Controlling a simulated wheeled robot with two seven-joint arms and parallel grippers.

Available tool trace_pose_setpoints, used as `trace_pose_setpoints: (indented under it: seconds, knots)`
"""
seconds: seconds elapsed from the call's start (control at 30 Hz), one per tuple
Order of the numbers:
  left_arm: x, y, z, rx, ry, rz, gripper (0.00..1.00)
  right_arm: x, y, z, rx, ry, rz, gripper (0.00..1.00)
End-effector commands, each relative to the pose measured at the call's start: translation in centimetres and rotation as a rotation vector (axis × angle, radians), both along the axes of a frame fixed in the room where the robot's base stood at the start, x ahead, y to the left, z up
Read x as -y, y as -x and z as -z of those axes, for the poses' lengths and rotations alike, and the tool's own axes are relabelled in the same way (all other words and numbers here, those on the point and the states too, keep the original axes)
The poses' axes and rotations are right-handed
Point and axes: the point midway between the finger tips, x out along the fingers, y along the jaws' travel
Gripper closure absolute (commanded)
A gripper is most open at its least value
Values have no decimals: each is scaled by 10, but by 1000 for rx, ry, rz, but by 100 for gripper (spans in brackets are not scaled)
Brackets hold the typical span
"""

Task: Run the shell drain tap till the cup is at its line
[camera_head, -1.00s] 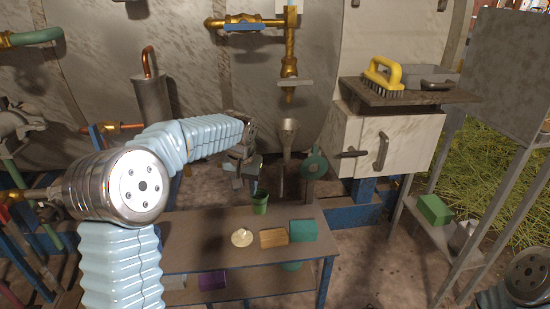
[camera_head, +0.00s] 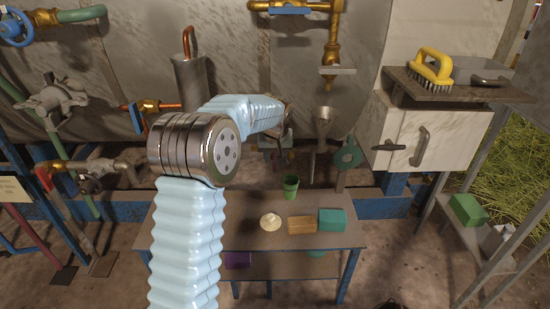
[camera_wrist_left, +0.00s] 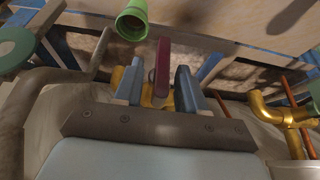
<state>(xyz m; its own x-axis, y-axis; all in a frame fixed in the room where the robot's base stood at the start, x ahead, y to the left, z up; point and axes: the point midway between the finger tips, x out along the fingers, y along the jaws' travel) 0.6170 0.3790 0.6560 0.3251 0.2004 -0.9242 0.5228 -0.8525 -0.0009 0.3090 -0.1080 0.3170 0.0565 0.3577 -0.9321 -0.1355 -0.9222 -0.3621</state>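A small green cup (camera_head: 290,187) stands upright on the low work table (camera_head: 245,215), near its back edge. The cup shows at the top of the left wrist view (camera_wrist_left: 132,20); its liquid level and line cannot be made out. A dark red lever (camera_wrist_left: 162,68) stands between the fingers of my left gripper (camera_wrist_left: 158,88), with visible gaps on both sides. A brass piece (camera_wrist_left: 150,97) shows behind the fingers. In the head view my left gripper (camera_head: 276,145) is small, partly hidden by my forearm, above and slightly left of the cup. My right gripper is out of view.
A round cream object (camera_head: 270,221), an orange-brown block (camera_head: 301,225) and a teal block (camera_head: 332,221) lie on the table. A yellow brush (camera_head: 432,68) rests on a shelf at right.

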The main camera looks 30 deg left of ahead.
Motion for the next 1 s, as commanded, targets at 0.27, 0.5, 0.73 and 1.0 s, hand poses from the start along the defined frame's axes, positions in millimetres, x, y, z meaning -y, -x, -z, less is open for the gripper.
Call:
trace_pose_setpoints:
  seconds: [0.27,0.5,0.73,1.0]
  knots:
    - [-2,-4,11,0,1,0,60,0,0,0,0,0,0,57]
    - [-2,-4,10,1,0,0,74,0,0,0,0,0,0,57]
    - [-2,-4,10,1,0,0,100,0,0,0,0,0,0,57]
    - [-6,-2,17,93,153,-7,100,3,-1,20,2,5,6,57]
